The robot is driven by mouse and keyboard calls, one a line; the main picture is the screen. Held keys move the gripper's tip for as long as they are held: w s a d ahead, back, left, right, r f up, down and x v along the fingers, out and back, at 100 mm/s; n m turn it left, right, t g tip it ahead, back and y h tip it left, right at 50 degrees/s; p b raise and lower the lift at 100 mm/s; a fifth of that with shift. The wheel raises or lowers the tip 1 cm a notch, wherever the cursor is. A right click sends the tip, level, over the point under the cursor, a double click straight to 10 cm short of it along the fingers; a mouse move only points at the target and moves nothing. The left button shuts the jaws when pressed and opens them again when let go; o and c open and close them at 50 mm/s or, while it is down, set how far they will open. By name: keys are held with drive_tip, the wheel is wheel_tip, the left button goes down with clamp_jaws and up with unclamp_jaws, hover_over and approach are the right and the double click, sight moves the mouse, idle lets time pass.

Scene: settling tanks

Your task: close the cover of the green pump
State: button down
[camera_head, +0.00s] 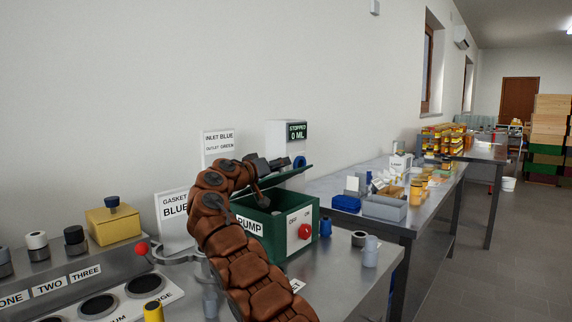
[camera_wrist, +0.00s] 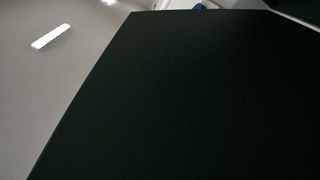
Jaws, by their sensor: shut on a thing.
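The green pump (camera_head: 272,228) is a dark green box with a PUMP label on a metal bench in the head view. Its front has a white OFF/ON panel with a red knob (camera_head: 305,231). Its green cover (camera_head: 295,173) stands partly raised and tilted above the box, with the inside visible below it. My gripper (camera_head: 276,164) is at the cover and shut on it; the fingertips are partly hidden by my wrist. In the wrist view a dark panel, which looks like the cover (camera_wrist: 180,100), fills most of the picture.
Behind the pump stands a white unit with a display (camera_head: 297,131) reading STOPPED 0 ML. A sign about inlet and outlet (camera_head: 219,142) is beside it. Jars (camera_head: 370,250) stand right of the pump. A yellow box (camera_head: 112,225) and a red ball knob (camera_head: 141,248) are at left.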

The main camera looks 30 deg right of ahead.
drive_tip(key=shift+f, duration=0.1)
drive_tip(key=c, duration=0.7)
unclamp_jaws()
drive_tip(key=shift+o, duration=0.2)
drive_tip(key=shift+a, duration=0.1)
drive_tip(key=v, duration=1.1)
drive_tip(key=shift+s+a, duration=0.25)
drive_tip(key=shift+a, duration=0.1)
